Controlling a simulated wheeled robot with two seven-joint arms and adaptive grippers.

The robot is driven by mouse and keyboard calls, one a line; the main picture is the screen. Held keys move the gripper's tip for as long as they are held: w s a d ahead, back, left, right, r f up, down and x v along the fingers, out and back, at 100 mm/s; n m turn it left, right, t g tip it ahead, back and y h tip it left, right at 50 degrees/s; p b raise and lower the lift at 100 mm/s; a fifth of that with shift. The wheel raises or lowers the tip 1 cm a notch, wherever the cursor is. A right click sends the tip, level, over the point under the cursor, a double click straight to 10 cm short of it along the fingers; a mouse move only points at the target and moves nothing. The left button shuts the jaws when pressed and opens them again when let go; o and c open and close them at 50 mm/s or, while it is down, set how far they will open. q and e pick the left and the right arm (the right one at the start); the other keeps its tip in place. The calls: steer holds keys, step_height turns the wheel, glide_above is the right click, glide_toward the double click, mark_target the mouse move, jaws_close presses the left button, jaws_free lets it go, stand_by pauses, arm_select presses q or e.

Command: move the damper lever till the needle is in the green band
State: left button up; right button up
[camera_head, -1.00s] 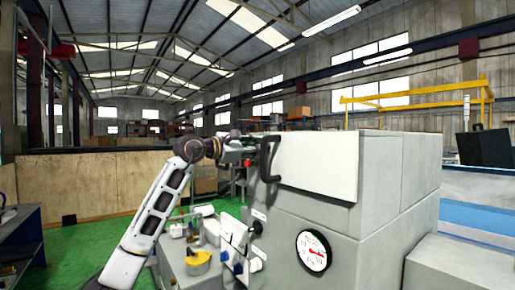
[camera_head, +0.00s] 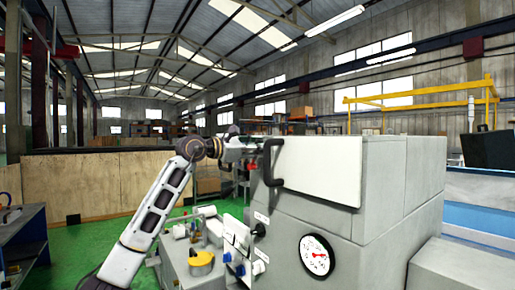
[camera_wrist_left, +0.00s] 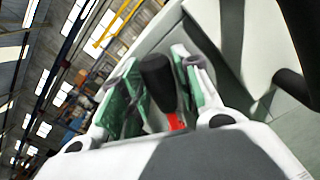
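The damper lever's black knob (camera_wrist_left: 158,80) and part of its red stem (camera_wrist_left: 175,121) show in the left wrist view. My left gripper (camera_wrist_left: 158,86) has its green-padded fingers on both sides of the knob, which fills the gap between them. In the head view my left gripper (camera_head: 244,150) is beside the upper left edge of the machine cabinet (camera_head: 330,225), and the lever is hard to make out there. The round gauge (camera_head: 316,256) on the cabinet front has a red needle toward the lower right. Its green band is too small to make out. My right gripper is out of view.
A black handle (camera_head: 271,163) on the pale cabinet panel (camera_head: 325,168) is close to the right of my left gripper. Below are a switch panel (camera_head: 237,240) and a yellow round part (camera_head: 201,262). Green floor lies open at the left.

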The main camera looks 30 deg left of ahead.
arm_select(q)
steer(key=shift+s+a, duration=0.15)
steer(key=shift+s, duration=0.15)
steer(key=v, duration=1.1)
steer(key=shift+s, duration=0.2)
stand_by(0.7)
steer(key=shift+o, duration=0.2)
stand_by(1.8)
